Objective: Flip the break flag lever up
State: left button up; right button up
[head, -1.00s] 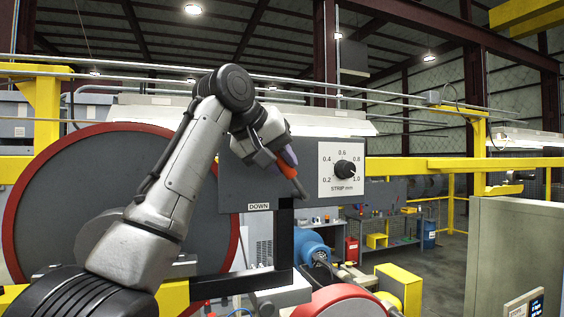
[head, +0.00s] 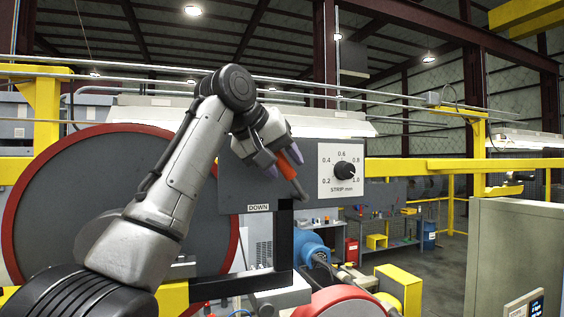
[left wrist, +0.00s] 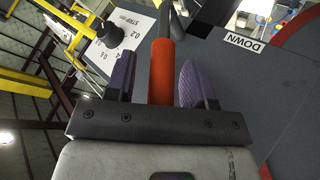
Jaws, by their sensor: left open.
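The break flag lever (head: 299,186) has an orange-red grip and a dark shaft, and stands in front of the grey panel (head: 238,185). It slants down to the right, its grip at the upper left end. My left gripper (head: 281,157) is open at the grip. In the left wrist view the orange grip (left wrist: 161,72) lies between the two purple fingers of my left gripper (left wrist: 156,82), with a gap visible on the right side. The fingers partly hide the grip in the head view. My right gripper is not in view.
The panel carries a "DOWN" label (head: 258,207) and a white strip dial (head: 341,172) with a black knob, right of the lever. A black upright bracket (head: 285,235) stands below. A large red-rimmed disc (head: 60,190) is behind my left arm.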

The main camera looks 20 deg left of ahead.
pick_arm(q)
jog(key=v, duration=1.3)
jog(key=shift+s+r, duration=0.25)
jog(key=shift+a, duration=0.1)
